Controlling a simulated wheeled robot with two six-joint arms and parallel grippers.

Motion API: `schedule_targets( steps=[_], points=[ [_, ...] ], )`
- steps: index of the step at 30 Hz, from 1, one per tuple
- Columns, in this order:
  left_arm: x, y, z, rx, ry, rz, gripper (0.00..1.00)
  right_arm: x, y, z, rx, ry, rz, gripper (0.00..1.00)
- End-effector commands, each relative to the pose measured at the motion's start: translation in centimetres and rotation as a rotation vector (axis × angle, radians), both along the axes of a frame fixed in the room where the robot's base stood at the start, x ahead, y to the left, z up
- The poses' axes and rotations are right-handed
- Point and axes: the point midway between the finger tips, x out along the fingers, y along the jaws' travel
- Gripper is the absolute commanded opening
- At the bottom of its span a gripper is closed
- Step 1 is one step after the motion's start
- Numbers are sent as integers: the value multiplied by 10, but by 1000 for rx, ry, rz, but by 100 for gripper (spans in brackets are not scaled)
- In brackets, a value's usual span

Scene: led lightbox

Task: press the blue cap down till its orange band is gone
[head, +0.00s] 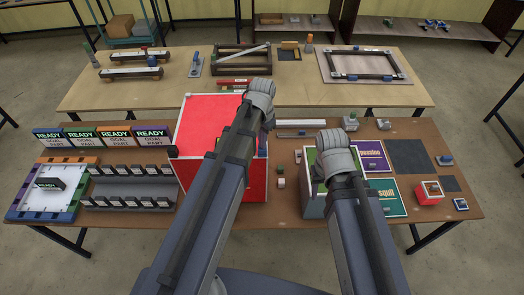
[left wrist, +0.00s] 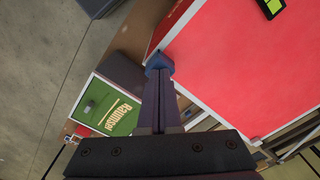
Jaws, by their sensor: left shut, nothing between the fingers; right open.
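The light box (head: 205,112) has a red top with white edges and stands mid-table; it also shows in the left wrist view (left wrist: 245,60). A blue piece that looks like the blue cap (left wrist: 159,62) sits by its corner in the left wrist view. No orange band shows on it from here. My left gripper (left wrist: 160,78) is shut and empty, its tips at the blue piece; touching or just above it, I cannot tell. In the head view my left arm hides the cap. My right gripper (head: 330,150) is open, over the green-topped box, its fingers mostly hidden by my arm.
A green-topped box (head: 311,200) stands right of the light box. Purple and teal panels (head: 389,196) and a small red block (head: 430,193) lie further right. READY signs (head: 114,136) and a slotted rack (head: 130,187) stand left. Another bench (head: 100,92) is behind.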

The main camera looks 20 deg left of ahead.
Motion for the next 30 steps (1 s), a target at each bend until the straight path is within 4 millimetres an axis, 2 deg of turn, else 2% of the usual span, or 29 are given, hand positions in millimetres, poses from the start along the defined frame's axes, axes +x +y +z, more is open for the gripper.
schedule_targets(
  steps=[8,18,30],
  points=[
    [0,0,2,0,0,0,0,0,0,2,0,0,0,50],
    [0,0,30,0,0,0,0,0,0,30,0,0,0,50],
    [0,0,32,0,0,0,0,0,0,32,0,0,0,50]
  ],
)
